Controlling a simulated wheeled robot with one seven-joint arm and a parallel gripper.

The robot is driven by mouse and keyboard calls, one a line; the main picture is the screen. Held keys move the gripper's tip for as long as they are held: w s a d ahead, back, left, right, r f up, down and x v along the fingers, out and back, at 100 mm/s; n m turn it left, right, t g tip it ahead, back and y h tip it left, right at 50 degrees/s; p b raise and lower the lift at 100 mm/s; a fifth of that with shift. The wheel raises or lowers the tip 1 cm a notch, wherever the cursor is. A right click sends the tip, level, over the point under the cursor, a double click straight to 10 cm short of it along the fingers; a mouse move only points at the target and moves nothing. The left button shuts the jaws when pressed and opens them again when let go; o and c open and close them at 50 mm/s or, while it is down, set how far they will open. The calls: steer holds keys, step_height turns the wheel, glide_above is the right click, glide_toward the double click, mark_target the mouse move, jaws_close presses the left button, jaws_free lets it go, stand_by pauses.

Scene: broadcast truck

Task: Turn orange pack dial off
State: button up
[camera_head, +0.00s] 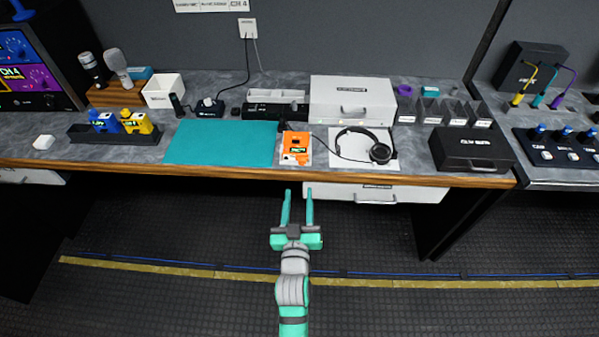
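The orange pack (296,143) lies on the counter, on a pale sheet between the teal mat and the headset. A small dark piece stands at its upper left corner. Its dial is too small to make out, so I cannot tell its setting. My gripper (299,192) is in front of the counter's wooden edge, over the dark floor, with its two teal fingers apart and nothing between them. It is apart from the orange pack, which lies farther back and up on the counter.
A teal mat (222,142) lies left of the pack. A headset (366,144) lies to its right. A white drawer case (352,99) stands behind. Blue and yellow packs (121,122) sit in a dark tray at left. A drawer (376,193) is under the counter.

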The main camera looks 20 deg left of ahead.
mark_target(302, 163)
steer(key=x, duration=1)
steer(key=shift+w+d, duration=0.1)
steer(key=shift+w, duration=0.25)
jaws_close()
